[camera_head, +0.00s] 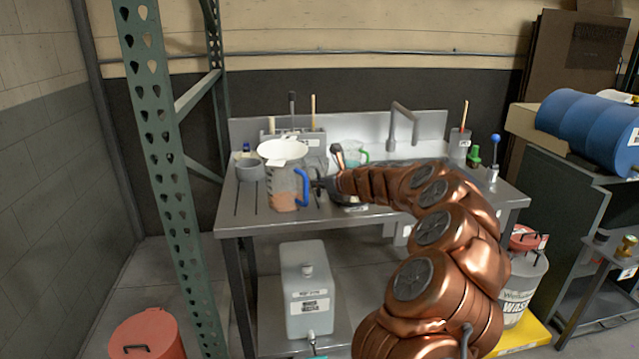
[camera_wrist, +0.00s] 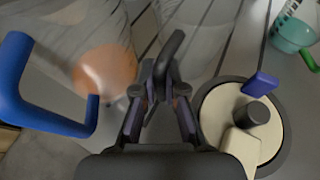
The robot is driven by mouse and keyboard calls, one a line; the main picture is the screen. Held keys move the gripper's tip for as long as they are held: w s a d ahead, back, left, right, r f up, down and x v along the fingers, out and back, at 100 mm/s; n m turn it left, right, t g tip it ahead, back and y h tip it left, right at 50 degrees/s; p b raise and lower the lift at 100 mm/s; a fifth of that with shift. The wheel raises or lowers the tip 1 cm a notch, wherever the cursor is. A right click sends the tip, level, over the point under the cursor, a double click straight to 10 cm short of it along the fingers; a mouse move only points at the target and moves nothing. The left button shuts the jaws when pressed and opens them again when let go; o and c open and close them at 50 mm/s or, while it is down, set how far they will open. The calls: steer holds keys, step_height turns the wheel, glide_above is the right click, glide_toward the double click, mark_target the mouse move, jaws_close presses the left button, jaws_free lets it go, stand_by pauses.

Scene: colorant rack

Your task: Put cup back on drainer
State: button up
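My gripper (camera_head: 320,184) is over the front of the sink table. In the wrist view its fingers (camera_wrist: 160,72) are close together around a dark curved handle (camera_wrist: 176,45). The handle seems to belong to a clear cup (camera_wrist: 205,30), hard to make out against the table. A clear cup with a blue handle (camera_head: 303,188) and orange contents stands just left of my gripper; its handle also shows in the wrist view (camera_wrist: 15,85). A clear cup with a green handle (camera_head: 364,153) stands behind the arm. The grooved drainer (camera_head: 247,206) is at the table's left.
A round cream-topped item (camera_wrist: 271,147) is right of my fingers. A faucet (camera_head: 402,122) stands behind. The green rack post (camera_head: 165,165) is at left.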

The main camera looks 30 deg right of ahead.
steer(key=o, duration=0.4)
steer(key=shift+o, duration=0.2)
steer(key=shift+r, duration=0.15)
steer(key=v, duration=1.2)
